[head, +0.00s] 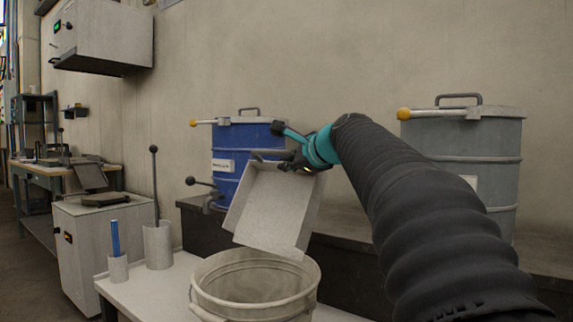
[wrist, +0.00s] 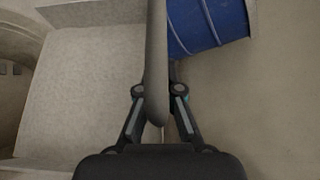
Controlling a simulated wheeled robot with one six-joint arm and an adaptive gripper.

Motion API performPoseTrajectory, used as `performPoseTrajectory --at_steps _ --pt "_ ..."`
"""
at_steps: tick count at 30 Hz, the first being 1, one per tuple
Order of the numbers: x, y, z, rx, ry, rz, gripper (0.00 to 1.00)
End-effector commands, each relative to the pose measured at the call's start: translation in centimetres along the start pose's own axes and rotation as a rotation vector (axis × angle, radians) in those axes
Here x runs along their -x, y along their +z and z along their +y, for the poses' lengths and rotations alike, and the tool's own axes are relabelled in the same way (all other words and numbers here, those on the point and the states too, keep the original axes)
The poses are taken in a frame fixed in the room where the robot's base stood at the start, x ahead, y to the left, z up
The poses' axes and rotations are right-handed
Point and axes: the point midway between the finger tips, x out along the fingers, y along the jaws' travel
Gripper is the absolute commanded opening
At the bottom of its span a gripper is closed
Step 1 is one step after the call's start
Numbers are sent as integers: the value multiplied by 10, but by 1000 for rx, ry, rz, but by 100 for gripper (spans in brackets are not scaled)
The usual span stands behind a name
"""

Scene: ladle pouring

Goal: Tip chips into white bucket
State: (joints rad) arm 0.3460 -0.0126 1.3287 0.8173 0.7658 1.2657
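A white bucket (head: 255,285) stands on the white bench in the head view; its open mouth faces up and its inside looks empty where I can see it. A white rectangular scoop or tray (head: 275,208) is tilted steeply above the bucket, its lower edge over the rim. My gripper (head: 290,158) is at the scoop's upper edge. In the wrist view my gripper (wrist: 160,105) has its fingers on either side of a grey handle (wrist: 156,60), closed on it. The scoop's inside (wrist: 90,90) looks bare; no chips show. The bucket (wrist: 20,70) shows at the left.
A blue drum (head: 232,150) and a grey drum (head: 465,150) stand on a dark ledge behind. Two white cylindrical holders, one (head: 158,245) with a dark rod and one (head: 118,268) with a blue stick, stand left of the bucket. A wall box (head: 100,38) hangs upper left.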

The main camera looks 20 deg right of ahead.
Motion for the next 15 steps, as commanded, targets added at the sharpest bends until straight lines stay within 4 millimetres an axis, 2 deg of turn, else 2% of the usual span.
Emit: performPoseTrajectory --at_steps 6,15 --pt "6 11 -18 0 -2 -1 0" --pt "12 20 -34 0 -2 -1 0"
